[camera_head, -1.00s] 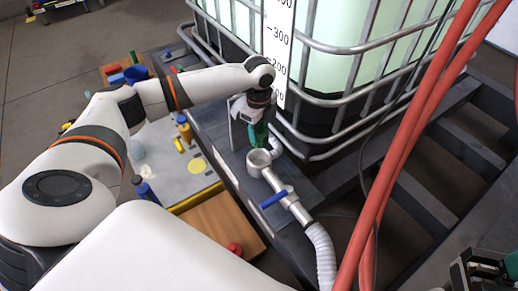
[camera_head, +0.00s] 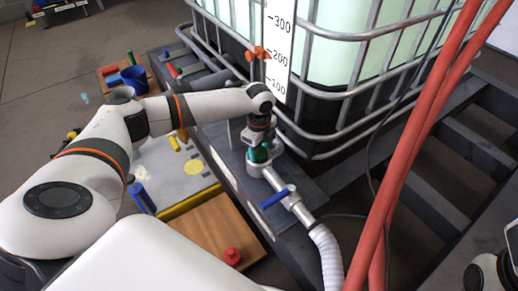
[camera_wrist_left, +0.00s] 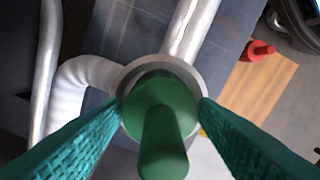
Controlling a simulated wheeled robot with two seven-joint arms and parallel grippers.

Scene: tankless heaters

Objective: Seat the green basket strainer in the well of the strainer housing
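The green basket strainer (camera_wrist_left: 160,110) sits in the round mouth of the grey strainer housing (camera_wrist_left: 128,72), with its green knob toward the wrist camera. A dark gap shows between its far edge and the housing wall. How deep it sits is hard to tell. My left gripper (camera_wrist_left: 161,103) is open, its teal fingers on either side of the strainer and clear of the knob. In the head view my left gripper (camera_head: 260,155) is over the housing (camera_head: 254,170) and hides most of the strainer.
A pipe with a blue valve handle (camera_head: 277,197) runs from the housing to a white corrugated hose (camera_head: 327,255). The caged tank (camera_head: 340,60) stands close behind. Red hoses (camera_head: 410,150) cross the right side. A wooden board (camera_head: 208,228) with a red knob (camera_head: 232,256) lies in front.

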